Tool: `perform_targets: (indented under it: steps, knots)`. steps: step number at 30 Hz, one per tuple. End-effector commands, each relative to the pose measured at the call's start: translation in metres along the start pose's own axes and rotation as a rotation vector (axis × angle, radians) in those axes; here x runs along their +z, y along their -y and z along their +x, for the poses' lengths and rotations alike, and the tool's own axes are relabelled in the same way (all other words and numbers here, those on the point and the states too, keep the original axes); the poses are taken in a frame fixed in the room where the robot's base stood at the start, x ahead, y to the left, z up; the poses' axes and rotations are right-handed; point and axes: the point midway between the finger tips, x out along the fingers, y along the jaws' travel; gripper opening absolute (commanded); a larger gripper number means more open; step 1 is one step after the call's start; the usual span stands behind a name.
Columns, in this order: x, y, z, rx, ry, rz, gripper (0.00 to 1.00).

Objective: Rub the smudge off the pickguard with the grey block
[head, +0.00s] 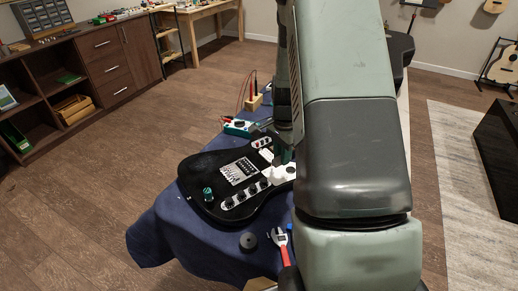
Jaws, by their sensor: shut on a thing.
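A black electric guitar (222,185) lies on a blue cloth (165,225) over the bench. Its white pickguard (283,174) shows only in part, because my arm covers the right side. My gripper (283,155) points down at the pickguard, partly hidden behind my arm. It is shut on what seems to be the grey block, a small pale piece at the fingertips that is hard to tell from the pickguard. I cannot tell whether it touches the surface. No smudge can be made out.
A green-capped item (207,194) stands on the guitar body. A red-handled wrench (280,246) and a grey disc (248,241) lie in front. A teal meter (238,127) and a wooden tool holder (253,103) stand behind. The cloth's left side is clear.

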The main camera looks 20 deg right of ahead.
Motion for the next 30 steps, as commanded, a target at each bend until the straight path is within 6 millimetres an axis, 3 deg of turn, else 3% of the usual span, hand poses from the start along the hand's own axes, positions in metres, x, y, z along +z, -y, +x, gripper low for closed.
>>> perform_targets:
  steps: [18,30]
  knots:
    - [-0.002,-0.002,0.052,0.001,0.001,-0.001,0.0]
    - [-0.002,-0.002,0.06,-0.001,0.0,-0.001,0.0]
